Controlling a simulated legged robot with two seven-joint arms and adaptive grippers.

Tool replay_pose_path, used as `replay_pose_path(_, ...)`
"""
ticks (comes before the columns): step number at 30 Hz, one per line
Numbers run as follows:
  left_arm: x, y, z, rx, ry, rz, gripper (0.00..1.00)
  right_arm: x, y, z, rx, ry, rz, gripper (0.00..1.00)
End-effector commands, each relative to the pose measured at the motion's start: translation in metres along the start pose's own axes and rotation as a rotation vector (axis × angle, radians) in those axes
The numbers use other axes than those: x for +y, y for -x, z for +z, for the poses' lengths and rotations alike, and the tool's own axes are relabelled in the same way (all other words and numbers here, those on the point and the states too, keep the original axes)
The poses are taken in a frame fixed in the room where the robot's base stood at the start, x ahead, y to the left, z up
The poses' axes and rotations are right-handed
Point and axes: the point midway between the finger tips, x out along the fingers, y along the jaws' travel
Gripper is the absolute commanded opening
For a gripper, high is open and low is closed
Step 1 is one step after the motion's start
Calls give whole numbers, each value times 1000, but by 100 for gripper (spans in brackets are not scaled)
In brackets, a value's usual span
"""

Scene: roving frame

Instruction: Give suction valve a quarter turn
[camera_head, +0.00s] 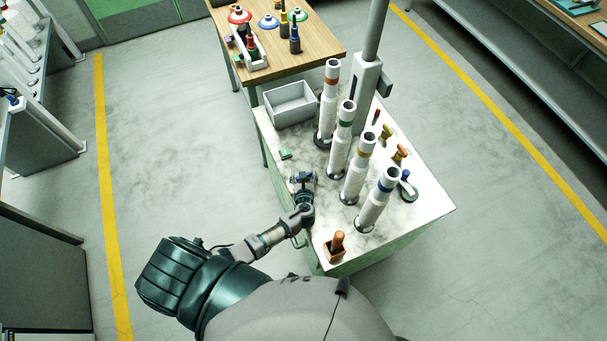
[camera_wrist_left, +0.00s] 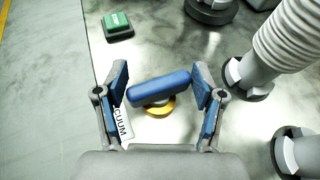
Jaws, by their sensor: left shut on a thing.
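A blue bar handle (camera_wrist_left: 160,87) on a round yellow base (camera_wrist_left: 158,108) lies between the two finger pads of my left gripper (camera_wrist_left: 162,86) in the left wrist view. The handle sits slightly tilted across the gap, and the gripper is shut on it. A white label (camera_wrist_left: 122,124) reading "CUUM" shows beside the left finger, partly hidden. In the head view my left gripper (camera_head: 303,180) is at the left edge of the marble-topped table (camera_head: 428,205), and the gripper hides the handle there. My right gripper is not in view.
Several white ribbed hoses with coloured bands (camera_head: 340,150) stand upright right of the gripper. A small green block (camera_head: 285,154) lies beyond it, and an orange holder (camera_head: 335,247) stands at the near corner. A white bin (camera_head: 291,103) is at the far end.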

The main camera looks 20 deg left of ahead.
Motion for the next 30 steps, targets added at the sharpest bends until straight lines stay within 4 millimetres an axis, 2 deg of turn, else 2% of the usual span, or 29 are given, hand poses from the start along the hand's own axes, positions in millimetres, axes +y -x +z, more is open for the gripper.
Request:
replay_pose_path(6,0,0,-1,2,70,166,35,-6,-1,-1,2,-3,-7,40)
replay_pose_path(15,0,0,-1,2,133,316,34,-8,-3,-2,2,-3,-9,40)
replay_pose_path(30,0,0,0,0,157,374,33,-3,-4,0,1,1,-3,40)
